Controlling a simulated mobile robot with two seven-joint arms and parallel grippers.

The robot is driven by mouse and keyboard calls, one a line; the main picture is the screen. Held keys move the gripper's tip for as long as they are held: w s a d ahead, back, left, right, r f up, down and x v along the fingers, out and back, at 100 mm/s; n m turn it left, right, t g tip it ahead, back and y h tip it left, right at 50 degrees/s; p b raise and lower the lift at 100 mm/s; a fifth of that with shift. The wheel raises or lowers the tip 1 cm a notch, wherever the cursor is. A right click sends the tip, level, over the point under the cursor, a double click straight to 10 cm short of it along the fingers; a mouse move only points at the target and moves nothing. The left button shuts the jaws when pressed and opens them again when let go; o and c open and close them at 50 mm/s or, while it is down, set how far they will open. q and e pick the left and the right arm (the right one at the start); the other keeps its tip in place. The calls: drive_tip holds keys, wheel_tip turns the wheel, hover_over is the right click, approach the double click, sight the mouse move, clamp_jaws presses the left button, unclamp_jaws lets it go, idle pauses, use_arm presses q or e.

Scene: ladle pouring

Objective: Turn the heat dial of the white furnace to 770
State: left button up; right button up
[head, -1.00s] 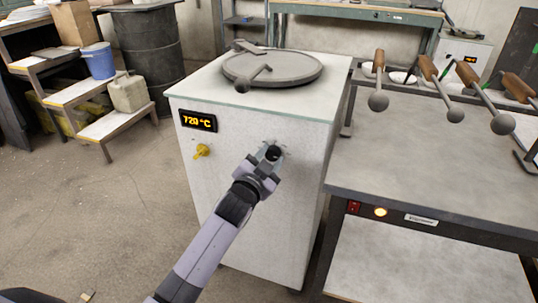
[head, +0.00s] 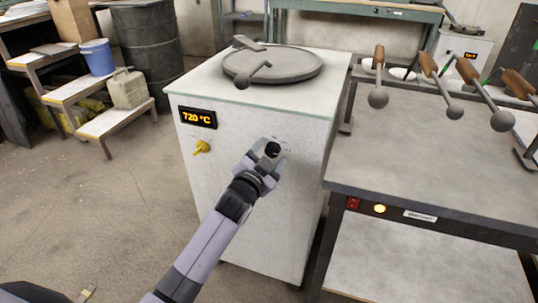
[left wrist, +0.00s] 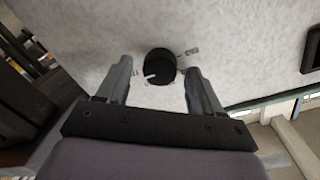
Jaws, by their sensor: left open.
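The white furnace (head: 255,200) stands in the middle of the head view, with a round grey lid on top. Its display (head: 197,118) reads 720 °C in orange. The black heat dial (head: 272,149) is on the front panel, toward the right; it also shows in the left wrist view (left wrist: 159,66) with a light pointer mark toward its lower left. My left gripper (head: 268,158) is open at the dial. In the wrist view its fingers (left wrist: 158,80) stand on either side of the dial, the right one closer. I cannot tell whether either touches it. My right gripper is out of view.
A dark metal table (head: 430,150) with several wooden-handled ladles (head: 428,68) stands close on the right. A stepped stand with a blue bucket (head: 98,58) and a canister is at left. The floor at front left is mostly clear.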

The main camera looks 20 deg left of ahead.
use_arm(q)
drive_tip(key=s+p, duration=0.1)
drive_tip(key=s, duration=0.6)
drive_tip(key=shift+a+r, duration=0.15)
drive_tip(key=shift+a, duration=0.15)
drive_tip(key=s+f+n+g, duration=0.25)
drive_tip(key=s+f, duration=0.35)
drive_tip(key=s, duration=0.3)
drive_tip(key=s+f+n+g+h, duration=0.1)
drive_tip(key=s+f+g, duration=0.3)
drive_tip(key=s, duration=0.5)
drive_tip(key=s+f+n+g, duration=0.1)
drive_tip(key=s+f+n, duration=0.1)
drive_tip(key=s+f, duration=0.55)
wheel_tip(320, 180, up, 11)
drive_tip(key=a+p, duration=0.1)
drive_tip(key=p, duration=1.2)
drive_tip(key=shift+s+a+r, duration=0.15)
drive_tip(key=shift+s+a, duration=0.05)
drive_tip(key=shift+s, duration=0.15)
